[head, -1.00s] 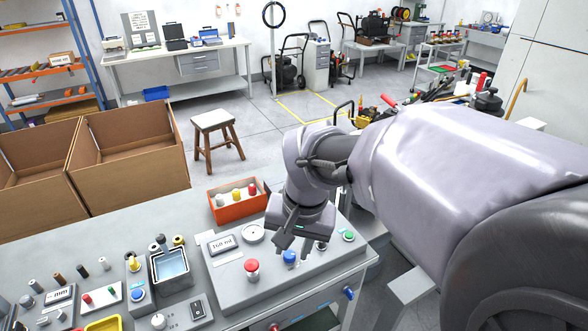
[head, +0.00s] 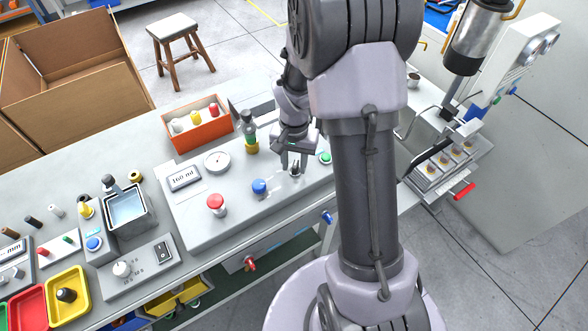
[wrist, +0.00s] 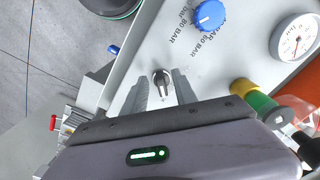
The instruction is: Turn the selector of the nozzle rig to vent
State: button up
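The nozzle rig is a grey sloped panel (head: 196,228) on the bench, with a display, a gauge (head: 217,162), a red button (head: 216,204) and a blue knob (head: 259,187). The selector (wrist: 162,79) is a small dark round knob with a light pointer bar. It also shows in the head view (head: 294,171), partly hidden by my fingers. My gripper (wrist: 161,84) is over it, with one finger on each side and narrow gaps to the knob. It looks open. The gripper also shows in the head view (head: 293,160). The selector's own position labels are not readable.
An orange bin (head: 197,132) stands behind the panel. The blue knob's surrounding print reads in BAR.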

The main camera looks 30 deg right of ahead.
jog(key=shift+f, duration=0.6)
grip_shut()
